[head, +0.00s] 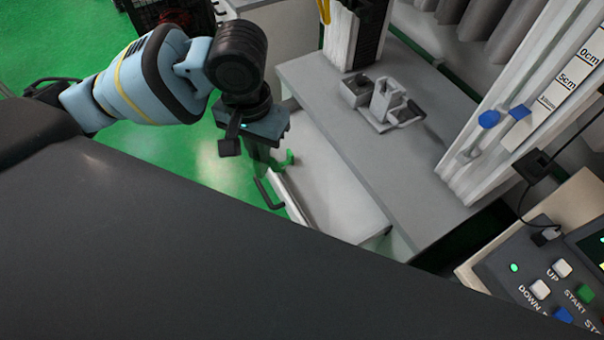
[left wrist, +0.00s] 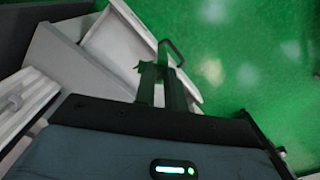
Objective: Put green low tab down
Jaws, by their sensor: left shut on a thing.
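The green low tab (head: 287,159) is a small hooked green piece at the fingertips of my left gripper (head: 267,163) in the head view. The gripper is shut on it and points down beside the white drawer (head: 325,178). In the left wrist view my left gripper's fingers (left wrist: 160,82) reach across the drawer's front edge. Whether the tab touches the drawer cannot be told. My right gripper is not in view.
The drawer stands open with a dark handle (head: 269,193) on its front. A grey bench top (head: 372,150) above it carries a grey fixture (head: 385,103). A tower with a centimetre scale (head: 535,85) and a control panel (head: 545,285) stand at the right. Green floor lies at the left.

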